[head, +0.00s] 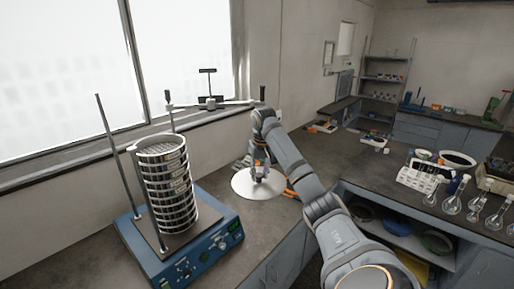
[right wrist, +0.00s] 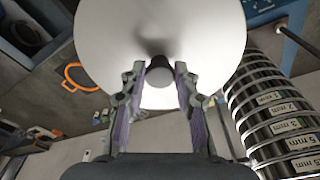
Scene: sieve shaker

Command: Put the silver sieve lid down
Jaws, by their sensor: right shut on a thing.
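The silver sieve lid (head: 243,187) is a pale round disc at the counter in the middle of the head view, right of the sieve stack. My right gripper (head: 260,176) is over its centre. In the right wrist view the lid (right wrist: 205,35) fills the top, and its small knob sits between the fingers of my right gripper (right wrist: 160,85), which is shut on it. Whether the lid touches the counter or hangs just above it, I cannot tell. The sieve stack (head: 168,185) stands open-topped on the blue shaker (head: 190,255). My left gripper is not in view.
Upright rods (head: 112,150) flank the stack. A clamp bar (head: 210,104) lies by the window sill. An orange ring (right wrist: 82,77) shows in the right wrist view. Glass flasks (head: 453,205) and a white rack (head: 420,178) stand on the right counter. Bare counter (head: 245,222) lies in front of the lid.

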